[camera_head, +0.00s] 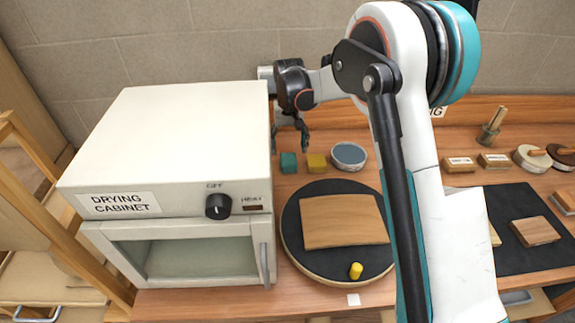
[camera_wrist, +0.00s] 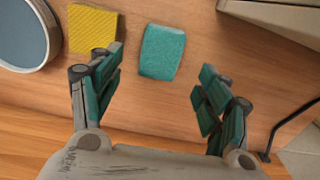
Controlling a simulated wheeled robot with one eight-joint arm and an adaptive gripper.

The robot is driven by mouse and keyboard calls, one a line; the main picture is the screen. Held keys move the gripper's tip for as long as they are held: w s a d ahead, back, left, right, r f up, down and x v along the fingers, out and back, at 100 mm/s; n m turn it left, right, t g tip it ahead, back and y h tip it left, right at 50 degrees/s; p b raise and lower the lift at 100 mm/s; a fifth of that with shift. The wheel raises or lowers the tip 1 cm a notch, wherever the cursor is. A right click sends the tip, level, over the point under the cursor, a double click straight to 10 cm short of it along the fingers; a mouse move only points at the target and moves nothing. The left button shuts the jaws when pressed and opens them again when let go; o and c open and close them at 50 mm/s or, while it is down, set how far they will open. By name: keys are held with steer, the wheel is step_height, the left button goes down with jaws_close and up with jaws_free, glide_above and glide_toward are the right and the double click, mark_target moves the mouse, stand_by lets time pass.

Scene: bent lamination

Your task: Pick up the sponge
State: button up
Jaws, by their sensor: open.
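A teal sponge (camera_wrist: 161,52) with slightly pinched sides lies flat on the wooden table. In the head view it is the small teal block (camera_head: 288,163) just right of the cabinet. My gripper (camera_head: 291,138) is open and empty, its fingers pointing down near the sponge at the back of the table. In the wrist view the sponge lies ahead of and between the open fingers of my gripper (camera_wrist: 160,80), nearer the left finger. Neither finger appears to touch it. The gap in height is hard to tell.
A yellow textured block (camera_wrist: 92,31) lies left of the sponge, partly behind the left finger. A round container with a blue-grey top (camera_head: 349,155) stands beyond it. The drying cabinet (camera_head: 170,140) stands close on the left. A dark turntable (camera_head: 300,262) bearing a wooden sheet is in front.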

mark_target(289, 159)
steer(key=shift+s+f+b, duration=0.1)
steer(key=shift+f+b, duration=0.9)
steer(key=shift+f, duration=2.4)
steer(key=shift+c, duration=0.6)
steer(key=shift+r, duration=0.1)
steer(key=c, duration=0.8)
